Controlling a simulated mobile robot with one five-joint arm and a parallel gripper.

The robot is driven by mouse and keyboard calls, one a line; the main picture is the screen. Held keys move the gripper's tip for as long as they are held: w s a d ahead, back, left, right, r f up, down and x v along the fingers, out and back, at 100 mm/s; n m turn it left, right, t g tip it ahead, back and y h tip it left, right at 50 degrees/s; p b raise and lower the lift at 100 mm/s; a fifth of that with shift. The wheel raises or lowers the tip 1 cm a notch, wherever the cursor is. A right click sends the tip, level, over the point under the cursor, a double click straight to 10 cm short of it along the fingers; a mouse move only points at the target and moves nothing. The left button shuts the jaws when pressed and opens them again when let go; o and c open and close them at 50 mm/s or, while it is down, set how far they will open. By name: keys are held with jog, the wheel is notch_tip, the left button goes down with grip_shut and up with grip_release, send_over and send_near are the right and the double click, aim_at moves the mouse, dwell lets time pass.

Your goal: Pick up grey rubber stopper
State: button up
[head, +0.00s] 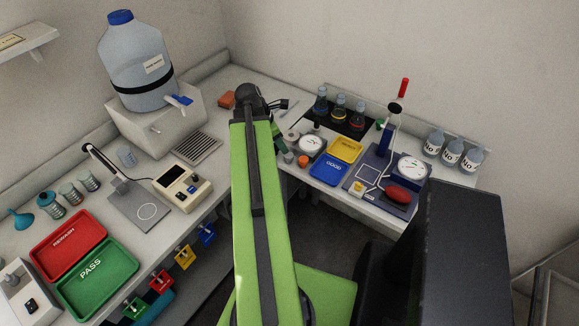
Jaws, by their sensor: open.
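My gripper (279,104) shows small and dark at the far end of my green arm, over the back corner of the bench. Its jaws are open and nothing shows between them. A small grey piece (289,157) stands on the bench just right of my arm, nearer than the gripper and apart from it. It may be the grey rubber stopper, but it is too small to tell. My arm hides part of the bench beside it.
Beside the grey piece are an orange-topped item (304,160), a round dial (311,144), a yellow tray (345,149) and a blue tray (329,173). Stoppered flasks (340,106) stand behind. A big water jug (139,65) stands left. A dark box blocks the right foreground.

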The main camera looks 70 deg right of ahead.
aim_at(288, 155)
jog(key=b+x, duration=0.2)
jog(key=x, duration=0.2)
jog(key=shift+a+f, duration=0.1)
jog(key=b+x, duration=0.5)
jog(key=shift+s+f, duration=0.1)
jog(key=shift+f, duration=0.05)
jog(key=shift+r, duration=0.2)
grip_shut()
